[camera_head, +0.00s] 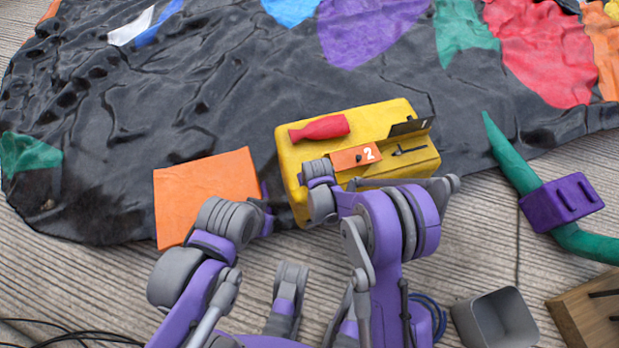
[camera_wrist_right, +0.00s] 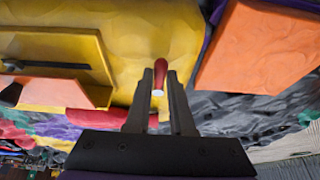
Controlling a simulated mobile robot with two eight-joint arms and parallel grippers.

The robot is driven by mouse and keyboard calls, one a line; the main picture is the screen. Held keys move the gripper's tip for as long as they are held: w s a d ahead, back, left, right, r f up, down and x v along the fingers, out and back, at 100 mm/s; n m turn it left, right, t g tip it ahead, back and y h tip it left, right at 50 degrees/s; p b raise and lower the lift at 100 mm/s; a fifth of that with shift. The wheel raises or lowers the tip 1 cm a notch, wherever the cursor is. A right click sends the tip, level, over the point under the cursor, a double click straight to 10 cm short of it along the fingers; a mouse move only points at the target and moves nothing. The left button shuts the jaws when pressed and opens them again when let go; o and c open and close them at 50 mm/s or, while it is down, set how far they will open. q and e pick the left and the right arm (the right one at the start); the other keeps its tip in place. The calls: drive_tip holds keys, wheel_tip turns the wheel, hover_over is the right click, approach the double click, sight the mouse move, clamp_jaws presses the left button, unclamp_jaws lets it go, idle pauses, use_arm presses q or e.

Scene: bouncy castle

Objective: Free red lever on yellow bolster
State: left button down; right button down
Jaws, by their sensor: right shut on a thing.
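The yellow bolster (camera_head: 378,116) lies on the black sheet in the head view, and its side fills the upper right wrist view (camera_wrist_right: 205,30). The small red lever (camera_wrist_right: 160,68) stands out against that yellow side, with a pale end facing the camera. My right gripper (camera_wrist_right: 160,76) is shut on the red lever, one finger on each side. In the head view my right arm hides the lever and the fingers. My left arm reaches in beside the orange panel; its fingers do not show.
A green tube with a purple block (camera_head: 561,202) lies right. A grey box (camera_head: 496,321) stands at the lower right.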

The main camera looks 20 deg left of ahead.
idle(0.4)
drive_tip(key=c, duration=0.8)
unclamp_jaws()
drive_tip(key=p+v, duration=0.2)
drive_tip(key=v, duration=0.8)
drive_tip(key=shift+s+r+p, duration=0.2)
drive_tip(key=shift+r+p, duration=0.15)
drive_tip(key=shift+r, duration=0.05)
